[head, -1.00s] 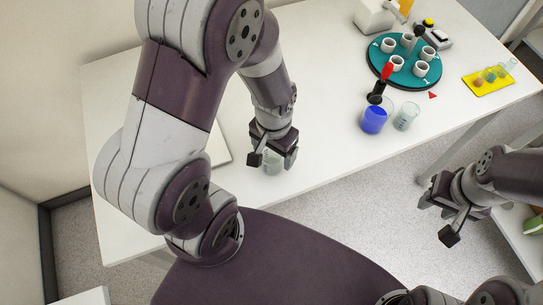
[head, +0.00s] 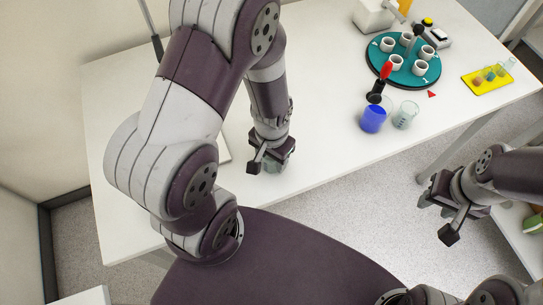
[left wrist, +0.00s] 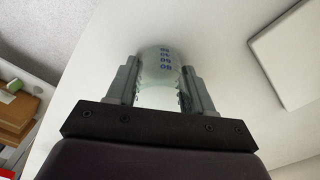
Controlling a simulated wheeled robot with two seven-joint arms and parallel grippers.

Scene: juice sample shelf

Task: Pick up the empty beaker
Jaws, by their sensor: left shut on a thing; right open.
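A clear glass beaker (left wrist: 160,62) with blue markings stands between the two fingers of my left gripper (left wrist: 158,85) in the left wrist view. It looks empty. In the head view my left gripper (head: 268,165) is low over the white table near its front edge, shut on this beaker, which it mostly hides there. I cannot tell whether the beaker is off the table. My right gripper (head: 445,218) is open and empty, out past the table's front edge.
A beaker of blue liquid (head: 373,118) and another clear beaker (head: 404,115) stand to the right on the table (head: 320,140). Behind them is a teal round rack (head: 400,76) with several white cups. A yellow tray (head: 487,80) lies further right. A flat white panel (left wrist: 290,55) lies near my left gripper.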

